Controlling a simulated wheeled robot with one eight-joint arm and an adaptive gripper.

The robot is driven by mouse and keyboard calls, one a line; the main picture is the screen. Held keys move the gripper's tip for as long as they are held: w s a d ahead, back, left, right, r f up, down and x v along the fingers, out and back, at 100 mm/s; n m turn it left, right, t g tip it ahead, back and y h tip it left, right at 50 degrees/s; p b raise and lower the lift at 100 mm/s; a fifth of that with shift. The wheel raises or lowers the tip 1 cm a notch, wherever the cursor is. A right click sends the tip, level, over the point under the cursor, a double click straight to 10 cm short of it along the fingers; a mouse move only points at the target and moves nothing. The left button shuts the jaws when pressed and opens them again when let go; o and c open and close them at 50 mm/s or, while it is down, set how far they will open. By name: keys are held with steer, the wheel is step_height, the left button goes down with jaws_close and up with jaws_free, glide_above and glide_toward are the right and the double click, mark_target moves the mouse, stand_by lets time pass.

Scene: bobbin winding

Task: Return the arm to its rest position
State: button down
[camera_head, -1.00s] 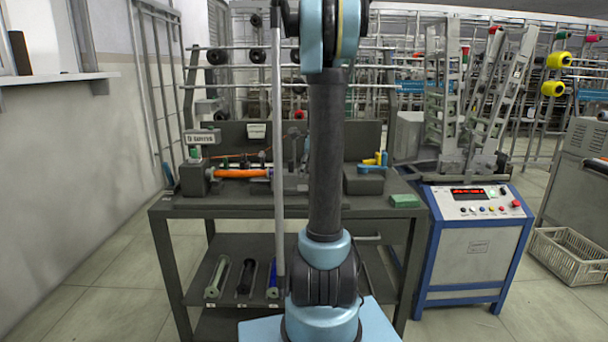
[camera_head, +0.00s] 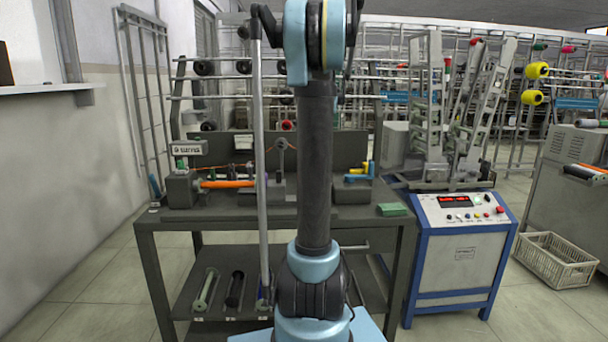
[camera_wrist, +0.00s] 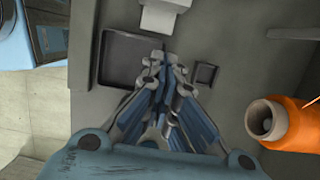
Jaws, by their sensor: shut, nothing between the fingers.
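My arm (camera_head: 316,160) rises in front of the workbench in the head view, its column upright and its upper part bent at the top of the picture. My gripper is out of the head view. In the wrist view my gripper (camera_wrist: 165,77) has its fingers together with nothing between them. It points over a dark grey surface (camera_wrist: 228,40) with a shallow square tray (camera_wrist: 103,70) and a small square recess (camera_wrist: 207,73) beside the fingers. An orange bobbin (camera_wrist: 290,125) lies to the right, clear of the fingers.
The workbench (camera_head: 200,222) carries a winder with an orange bobbin (camera_head: 226,184). Several rods lie on its lower shelf (camera_head: 215,318). A blue-framed control cabinet (camera_head: 462,250) and a white crate (camera_head: 556,262) stand to the right. Floor is open at the left.

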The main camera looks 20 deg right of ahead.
steer(key=s+a+f+n+h, duration=0.1)
steer(key=s+a+f+n, duration=0.1)
steer(key=s+a+n, duration=0.55)
steer(key=s+a+f+n+h, duration=0.1)
steer(key=s+a+f+n, duration=0.2)
steer(key=s, duration=0.7)
steer(key=s+a+f+n, duration=0.2)
steer(key=s+f+n, duration=0.3)
steer(key=s, duration=0.3)
steer(key=s+a+f+n+t, duration=0.1)
steer(key=s+a+f+n, duration=0.2)
steer(key=s+f+n, duration=0.2)
steer(key=s+f, duration=0.3)
steer(key=shift+s+t+h, duration=0.15)
steer(key=shift+t+h, duration=0.15)
steer(key=shift+h, duration=0.1)
steer(key=shift+f+n, duration=0.1)
steer(key=shift+n, duration=0.15)
steer(key=shift+w+f, duration=0.2)
steer(key=shift+w, duration=0.25)
